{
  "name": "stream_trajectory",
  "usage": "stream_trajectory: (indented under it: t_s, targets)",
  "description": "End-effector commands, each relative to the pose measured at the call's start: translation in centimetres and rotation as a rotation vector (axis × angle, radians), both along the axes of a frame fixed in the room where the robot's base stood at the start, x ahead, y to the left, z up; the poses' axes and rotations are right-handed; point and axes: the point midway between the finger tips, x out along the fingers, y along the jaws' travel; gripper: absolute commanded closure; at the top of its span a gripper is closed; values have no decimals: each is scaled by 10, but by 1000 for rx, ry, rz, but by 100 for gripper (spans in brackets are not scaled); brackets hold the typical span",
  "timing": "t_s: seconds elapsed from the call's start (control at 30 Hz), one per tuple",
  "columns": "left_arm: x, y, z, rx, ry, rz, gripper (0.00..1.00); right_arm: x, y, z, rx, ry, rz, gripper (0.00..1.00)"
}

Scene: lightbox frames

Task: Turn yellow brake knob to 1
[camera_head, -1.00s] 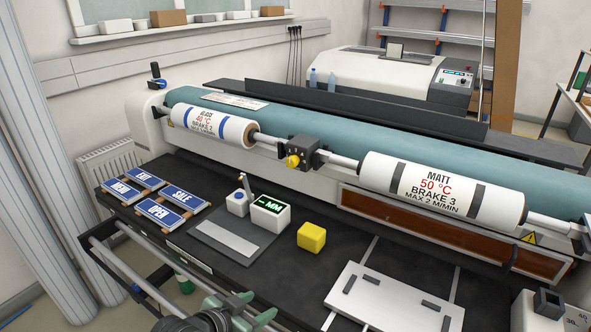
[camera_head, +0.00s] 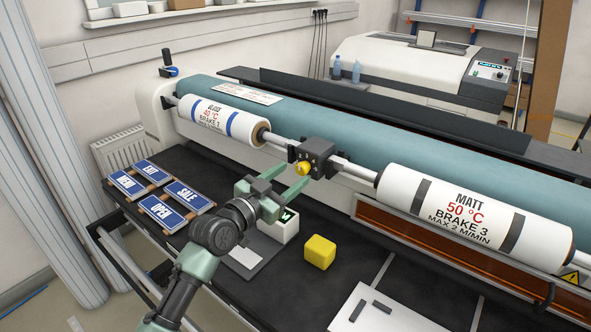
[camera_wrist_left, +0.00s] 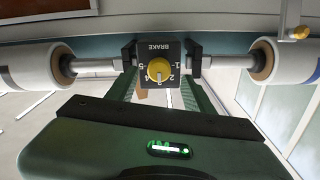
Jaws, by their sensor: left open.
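The yellow brake knob (camera_head: 303,168) sits on the front of a black brake box (camera_head: 318,152) on the shaft between the two rolls. In the left wrist view the yellow brake knob (camera_wrist_left: 159,69) is face-on, with the numbers 1 to 5 around it and "BRAKE" upside down. A small mark on the knob seems to point at 3, but it is tiny. My left gripper (camera_head: 272,180) is open and empty, just in front of the knob and apart from it. In the wrist view its green fingers lie on either side of the dial. My right gripper is not in view.
The GLOSS roll (camera_head: 222,120) is left of the box and the MATT roll (camera_head: 475,215) right. Below are a yellow cube (camera_head: 320,252), a white display block (camera_head: 279,226) partly hidden by my gripper, blue signs (camera_head: 153,172) and a white plate (camera_head: 385,312).

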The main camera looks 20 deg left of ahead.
Motion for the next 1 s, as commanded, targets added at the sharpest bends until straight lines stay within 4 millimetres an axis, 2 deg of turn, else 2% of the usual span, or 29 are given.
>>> stream_trajectory:
  t_s: [0.1,0.2,0.47,0.5,0.67,0.7,1.0]
  targets:
    - [14,-5,1,-2,1,1,48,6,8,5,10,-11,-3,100]
    - [20,-7,0,0,1,0,48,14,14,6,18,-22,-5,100]
    - [21,-8,-1,2,2,0,48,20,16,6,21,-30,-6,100]
    - [21,-8,-1,1,2,0,51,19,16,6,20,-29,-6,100]
    - [21,-8,-1,1,2,0,95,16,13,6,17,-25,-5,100]
    - [21,-8,-1,1,2,0,100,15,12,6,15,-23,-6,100]
    - [21,-8,-1,-27,12,-1,100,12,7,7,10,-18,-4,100]
